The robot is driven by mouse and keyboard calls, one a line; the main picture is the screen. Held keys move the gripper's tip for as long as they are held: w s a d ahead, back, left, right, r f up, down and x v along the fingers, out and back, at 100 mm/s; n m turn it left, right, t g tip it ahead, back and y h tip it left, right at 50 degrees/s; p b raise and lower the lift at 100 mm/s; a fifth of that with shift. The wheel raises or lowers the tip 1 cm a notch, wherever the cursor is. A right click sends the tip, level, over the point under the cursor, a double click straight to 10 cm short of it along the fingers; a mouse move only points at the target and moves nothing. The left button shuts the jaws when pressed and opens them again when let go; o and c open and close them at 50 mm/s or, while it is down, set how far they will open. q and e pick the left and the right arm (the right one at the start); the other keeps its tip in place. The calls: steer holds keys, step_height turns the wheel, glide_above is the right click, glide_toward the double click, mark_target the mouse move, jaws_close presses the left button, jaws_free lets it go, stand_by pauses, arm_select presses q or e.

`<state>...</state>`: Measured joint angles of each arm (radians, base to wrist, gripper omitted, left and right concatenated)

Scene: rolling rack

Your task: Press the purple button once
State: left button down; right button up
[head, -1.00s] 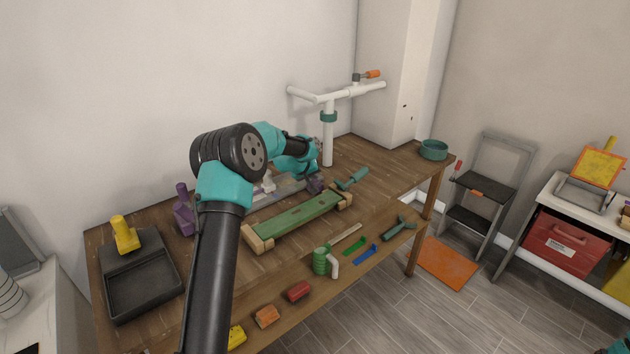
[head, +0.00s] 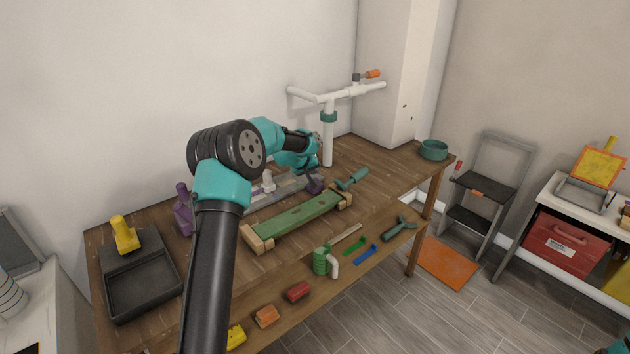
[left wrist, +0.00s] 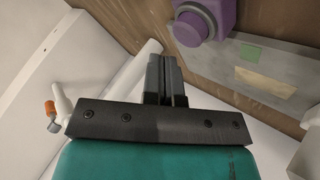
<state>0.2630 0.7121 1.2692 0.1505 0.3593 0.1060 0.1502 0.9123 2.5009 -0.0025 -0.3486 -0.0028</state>
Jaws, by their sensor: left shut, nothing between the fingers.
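The purple button (left wrist: 188,29) shows in the left wrist view as a round purple knob on a purple housing, at one end of a grey plate (left wrist: 262,82). In the head view the purple housing (head: 315,186) sits at the right end of the plate on the workbench, partly hidden by my left gripper. My left gripper (head: 313,174) hangs just above and beside it. In the left wrist view its dark fingers (left wrist: 165,62) are closed together and empty, to the left of and below the button in the picture. Contact with the button does not show.
A green beam on wooden blocks (head: 298,214) lies in front of the plate. A white pipe stand (head: 328,140) rises behind my gripper. A teal-handled tool (head: 352,179) lies to the right. A black tray (head: 141,282) and a purple object (head: 183,212) are at left.

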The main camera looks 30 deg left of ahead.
arm_select(q)
steer(key=shift+r, duration=2.35)
